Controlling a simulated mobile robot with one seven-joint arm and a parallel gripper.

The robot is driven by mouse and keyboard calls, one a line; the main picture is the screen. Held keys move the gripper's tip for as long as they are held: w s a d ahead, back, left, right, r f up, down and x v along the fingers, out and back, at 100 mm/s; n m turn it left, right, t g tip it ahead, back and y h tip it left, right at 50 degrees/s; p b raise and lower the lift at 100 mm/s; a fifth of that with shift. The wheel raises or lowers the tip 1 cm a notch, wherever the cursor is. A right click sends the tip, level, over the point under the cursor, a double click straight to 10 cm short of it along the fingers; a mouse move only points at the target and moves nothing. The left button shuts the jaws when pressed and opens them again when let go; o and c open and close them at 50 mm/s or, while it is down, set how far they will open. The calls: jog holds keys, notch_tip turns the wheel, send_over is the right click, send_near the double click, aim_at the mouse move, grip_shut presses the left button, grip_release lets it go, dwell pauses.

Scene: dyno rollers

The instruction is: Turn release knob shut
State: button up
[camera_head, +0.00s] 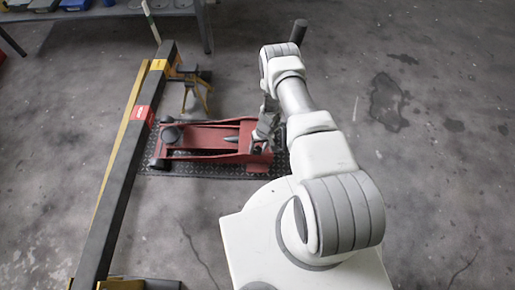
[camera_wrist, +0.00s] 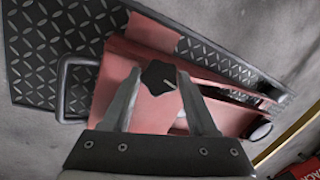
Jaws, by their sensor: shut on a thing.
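The red floor jack (camera_head: 205,132) lies on a black diamond-plate mat (camera_head: 215,170) on the concrete floor. In the wrist view, the black lobed release knob (camera_wrist: 158,76) sits on the red jack body (camera_wrist: 153,115). My gripper (camera_wrist: 159,84) has one finger on each side of the knob and is shut on it. In the head view my gripper (camera_head: 265,133) is at the right end of the jack. The knob is hidden there behind my gripper and wrist.
A dark beam with yellow edging (camera_head: 120,175) runs along the left of the jack. A yellow jack stand (camera_head: 194,92) stands behind it. A bench (camera_head: 110,14) is at the back left. A grey handle loop (camera_wrist: 66,90) lies left of the knob. Floor at right is clear.

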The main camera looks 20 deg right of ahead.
jog(key=shift+d+m+y, duration=0.15)
jog(key=shift+m+y, duration=0.75)
jog(key=shift+m, duration=0.3)
jog(key=o, duration=1.4)
jog(key=shift+c, duration=0.2)
jog(key=p+v, duration=0.6)
jog(key=v, duration=1.1)
jog(key=shift+d+r, duration=0.15)
jog(key=shift+s, duration=0.15)
